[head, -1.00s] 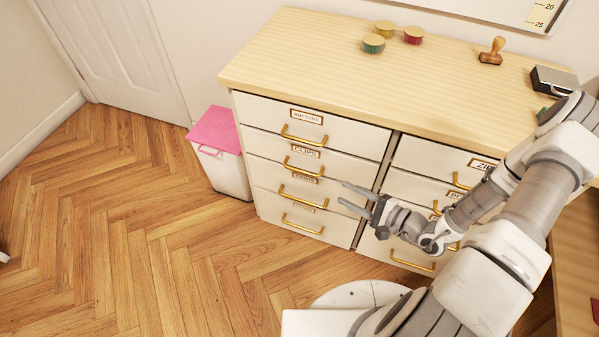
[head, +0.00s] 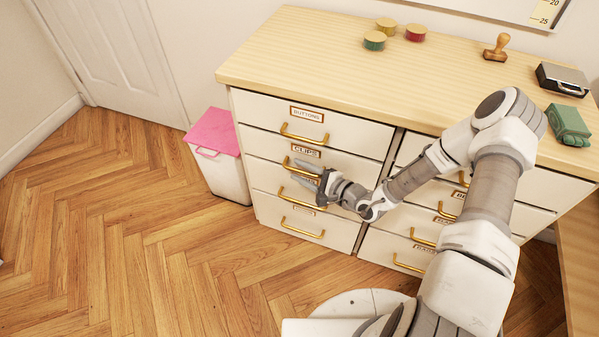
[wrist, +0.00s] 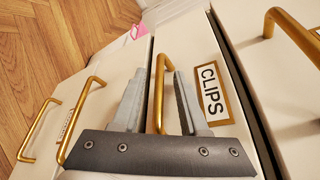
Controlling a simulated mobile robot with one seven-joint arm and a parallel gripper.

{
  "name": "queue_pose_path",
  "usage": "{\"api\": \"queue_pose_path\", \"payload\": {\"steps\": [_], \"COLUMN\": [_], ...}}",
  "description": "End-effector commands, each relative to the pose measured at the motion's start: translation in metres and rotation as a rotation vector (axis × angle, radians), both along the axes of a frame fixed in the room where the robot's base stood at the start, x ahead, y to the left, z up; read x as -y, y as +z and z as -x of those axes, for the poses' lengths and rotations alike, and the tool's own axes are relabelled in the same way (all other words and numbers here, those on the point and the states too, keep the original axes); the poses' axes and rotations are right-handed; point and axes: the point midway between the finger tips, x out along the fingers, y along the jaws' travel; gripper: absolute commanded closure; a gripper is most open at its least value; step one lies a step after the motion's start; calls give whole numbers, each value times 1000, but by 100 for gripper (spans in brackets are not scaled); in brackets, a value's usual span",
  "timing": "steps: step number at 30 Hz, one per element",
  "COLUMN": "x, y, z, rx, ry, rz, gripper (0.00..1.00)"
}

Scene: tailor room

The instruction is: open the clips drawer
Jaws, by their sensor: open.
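The clips drawer (head: 262,147) is the second from the top in the left column of the white dresser. Its front looks flush with its neighbours. Its gold bar handle (wrist: 158,88) stands between my two fingers in the wrist view, beside the CLIPS label (wrist: 210,91). In the head view my gripper (head: 300,171) is at this handle, its fingers partly covering it and the drawer below. My gripper is open, with one finger on each side of the handle. I cannot tell whether either finger touches it.
The buttons drawer (head: 345,130) is above and another handled drawer (head: 265,180) below. A pink-lidded bin (head: 215,150) stands left of the dresser. The wooden top (head: 330,60) holds spools, a stamp and a green item (head: 568,124). The floor in front at left is clear.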

Motion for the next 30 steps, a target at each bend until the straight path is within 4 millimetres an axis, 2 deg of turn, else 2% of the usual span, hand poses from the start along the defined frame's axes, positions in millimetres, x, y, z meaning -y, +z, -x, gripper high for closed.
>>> {"api": "queue_pose_path", "payload": {"steps": [11,18,30], "x": [-5,-5,-4], "y": [-1,-1,-1], "z": [-4,-4,-4], "rx": [0,0,1], "ry": [0,0,-1], "rz": [0,0,-1], "gripper": [56,100,100]}}
